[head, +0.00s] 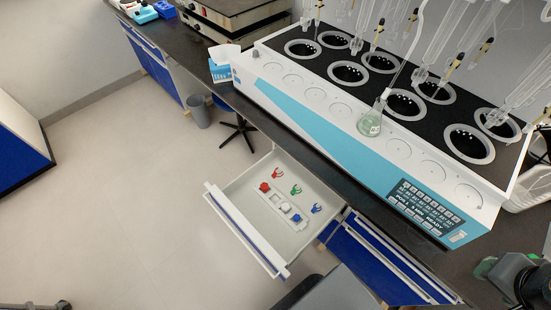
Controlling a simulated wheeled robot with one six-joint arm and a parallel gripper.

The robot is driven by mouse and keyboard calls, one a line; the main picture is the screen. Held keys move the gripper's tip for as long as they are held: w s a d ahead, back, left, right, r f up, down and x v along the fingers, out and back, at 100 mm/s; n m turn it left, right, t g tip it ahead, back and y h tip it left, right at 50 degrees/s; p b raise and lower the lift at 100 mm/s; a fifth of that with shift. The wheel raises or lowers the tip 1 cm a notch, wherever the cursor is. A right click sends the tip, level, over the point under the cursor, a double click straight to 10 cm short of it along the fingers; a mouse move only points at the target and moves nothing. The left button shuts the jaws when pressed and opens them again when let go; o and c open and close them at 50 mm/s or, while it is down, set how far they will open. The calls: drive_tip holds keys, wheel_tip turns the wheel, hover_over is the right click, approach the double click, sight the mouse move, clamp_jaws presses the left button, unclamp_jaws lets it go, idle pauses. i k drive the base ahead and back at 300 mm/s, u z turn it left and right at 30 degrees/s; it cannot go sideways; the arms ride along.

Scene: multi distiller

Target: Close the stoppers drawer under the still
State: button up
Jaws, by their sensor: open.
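The stoppers drawer (238,232) is pulled well out from under the bench, below the still (370,135). It is a white tray with a long front panel (245,232) facing the lower left. Inside lie a white holder (289,212) with red, white and blue stoppers, and small red (277,174), green (296,190) and blue (316,208) clips. The still is white and light blue, with several round wells and a control panel (425,207). My gripper does not show clearly in this view.
Blue closed drawers (372,262) sit right of the open one. A grey shape (335,292) lies low in the frame near them. A stool base (238,130) and grey bin (199,111) stand beyond the drawer. The floor (120,210) left of the drawer is clear.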

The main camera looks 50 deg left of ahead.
sight(258, 215)
drive_tip(key=u, duration=2.2)
drive_tip(key=k, duration=0.35)
drive_tip(key=u, duration=0.5)
drive_tip(key=i, duration=0.5)
drive_tip(key=u, duration=0.5)
drive_tip(key=k, duration=0.3)
drive_tip(key=u, duration=1.2)
drive_tip(key=i, duration=0.5)
drive_tip(key=u, duration=0.05)
